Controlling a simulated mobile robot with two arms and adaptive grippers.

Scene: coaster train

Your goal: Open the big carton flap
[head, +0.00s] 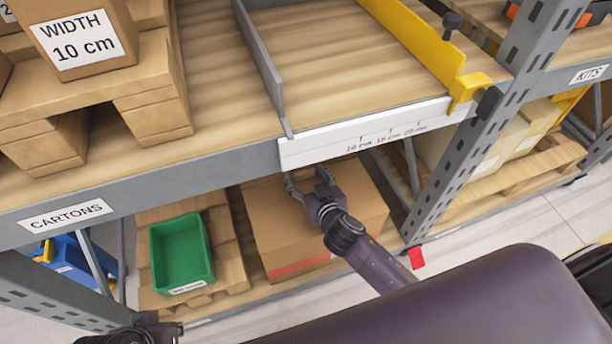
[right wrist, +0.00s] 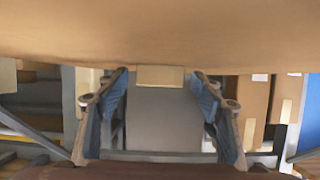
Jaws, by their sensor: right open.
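A big brown carton (head: 268,228) stands on the lower shelf in the head view, with a reddish strip low on its front. My right gripper (head: 305,177) is open and empty, over the carton's top near its back part. In the right wrist view a broad tan surface (right wrist: 160,30), seemingly the carton, fills the top of the picture, and the open fingers of the right gripper (right wrist: 160,76) point towards it. Whether they touch it is not clear. The flap's edge cannot be made out. A dark part of my left gripper (head: 160,331) shows at the bottom left edge, mostly cut off.
A green bin (head: 182,257) stands left of the carton. The upper shelf's grey beam (head: 200,165) and white ruler plate (head: 375,134) run above the carton. A rack upright (head: 462,145) stands to the right. A carton labelled WIDTH 10 cm (head: 78,40) sits at upper left.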

